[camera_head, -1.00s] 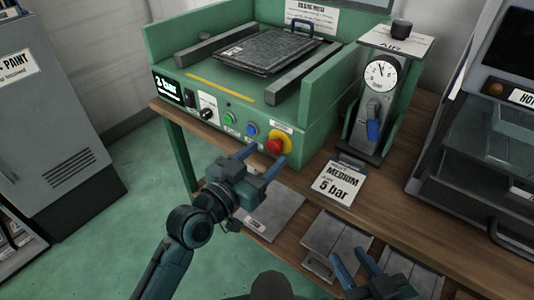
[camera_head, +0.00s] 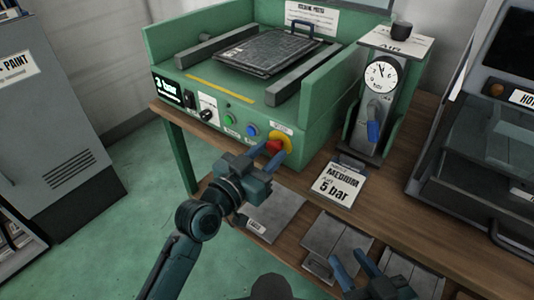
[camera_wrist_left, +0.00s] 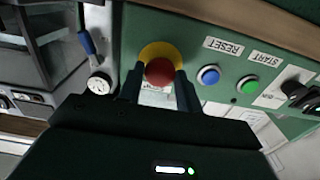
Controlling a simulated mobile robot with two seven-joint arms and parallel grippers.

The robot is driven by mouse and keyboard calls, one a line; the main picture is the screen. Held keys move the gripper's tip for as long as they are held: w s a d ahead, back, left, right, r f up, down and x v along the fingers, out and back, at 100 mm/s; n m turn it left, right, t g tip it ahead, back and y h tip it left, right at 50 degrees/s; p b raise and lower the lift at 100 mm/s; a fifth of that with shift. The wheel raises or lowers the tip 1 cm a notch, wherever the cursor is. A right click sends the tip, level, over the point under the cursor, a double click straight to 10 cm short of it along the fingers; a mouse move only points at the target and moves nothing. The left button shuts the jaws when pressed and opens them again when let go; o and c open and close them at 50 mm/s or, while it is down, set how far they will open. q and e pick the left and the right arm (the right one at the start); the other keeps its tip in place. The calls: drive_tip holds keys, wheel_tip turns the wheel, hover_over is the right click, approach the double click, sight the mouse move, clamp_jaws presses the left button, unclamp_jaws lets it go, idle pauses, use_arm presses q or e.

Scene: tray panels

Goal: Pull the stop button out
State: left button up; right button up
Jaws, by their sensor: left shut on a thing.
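The red stop button (camera_head: 273,147) sits on a yellow surround (camera_head: 287,141) at the right end of the green machine's front panel. In the left wrist view the red button (camera_wrist_left: 159,71) lies between the two fingers of my left gripper (camera_wrist_left: 160,85), against the yellow ring (camera_wrist_left: 155,50). My left gripper (camera_head: 268,158) is shut on the button, and its fingers hide part of it in the head view. My right gripper (camera_head: 352,268) is low at the front right, away from the button, with its blue fingers apart and nothing between them.
A blue reset button (camera_head: 252,131), a green start button (camera_head: 228,120) and a black knob (camera_head: 208,114) are left of the stop button. The air unit with gauge (camera_head: 381,76) and blue lever (camera_head: 374,131) stands to the right. A "MEDIUM 5 bar" card (camera_head: 338,184) lies on the bench.

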use_arm(q)
drive_tip(key=shift+s+a+p, duration=0.4)
drive_tip(key=shift+s+p, duration=0.15)
drive_tip(key=shift+p, duration=0.1)
drive_tip(key=shift+c, duration=0.3)
drive_tip(key=o, duration=1)
use_arm(e)
drive_tip(key=shift+d+r, duration=0.15)
drive_tip(key=shift+r, duration=0.15)
use_arm(q)
drive_tip(key=shift+s+a, duration=0.1)
use_arm(e)
drive_tip(key=shift+r, duration=0.1)
use_arm(q)
drive_tip(key=v, duration=1.3)
